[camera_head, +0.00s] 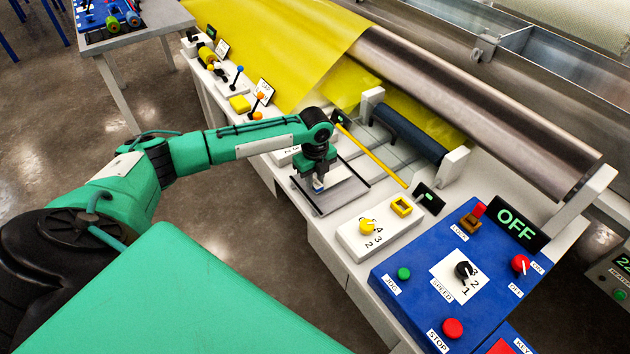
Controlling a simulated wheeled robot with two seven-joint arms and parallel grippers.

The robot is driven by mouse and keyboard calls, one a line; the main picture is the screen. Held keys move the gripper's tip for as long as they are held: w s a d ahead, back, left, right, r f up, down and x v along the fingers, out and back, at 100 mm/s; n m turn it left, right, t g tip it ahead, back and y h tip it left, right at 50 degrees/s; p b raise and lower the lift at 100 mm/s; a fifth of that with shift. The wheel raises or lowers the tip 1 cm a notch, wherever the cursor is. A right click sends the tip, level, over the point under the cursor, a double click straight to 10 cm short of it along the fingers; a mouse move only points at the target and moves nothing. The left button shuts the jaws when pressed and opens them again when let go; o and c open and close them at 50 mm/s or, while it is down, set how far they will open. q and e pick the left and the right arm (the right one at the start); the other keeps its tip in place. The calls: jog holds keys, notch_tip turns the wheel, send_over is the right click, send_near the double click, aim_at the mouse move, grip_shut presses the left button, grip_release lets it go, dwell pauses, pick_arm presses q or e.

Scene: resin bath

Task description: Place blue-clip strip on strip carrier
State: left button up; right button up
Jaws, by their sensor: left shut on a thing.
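My left gripper (319,184) points down over a flat grey plate with dark bars along its edges, which looks like the strip carrier (345,201). The gripper is shut, and a small blue and pale piece shows at its fingertips, taken to be the blue-clip strip (318,186). Most of the strip is hidden by the gripper or too small to make out. I cannot tell whether it touches the plate. My right gripper is not in view.
A thin yellow bar (372,156) slants just right of the gripper. Beyond it are a dark roller (408,131), a large metal roller (480,110) and yellow film (285,45). A white knob box (375,228) and blue control panel (425,283) stand nearer, at right.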

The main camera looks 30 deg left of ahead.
pick_arm(q)
jog(key=shift+f, duration=0.65)
jog(key=shift+f, duration=0.1)
jog(key=o, duration=0.9)
jog(key=shift+f, duration=0.1)
jog(key=shift+o, duration=0.2)
jog(key=shift+r, duration=0.45)
notch_tip(320, 180, up, 12)
jog(key=shift+f+b, duration=0.2)
jog(key=shift+b, duration=0.25)
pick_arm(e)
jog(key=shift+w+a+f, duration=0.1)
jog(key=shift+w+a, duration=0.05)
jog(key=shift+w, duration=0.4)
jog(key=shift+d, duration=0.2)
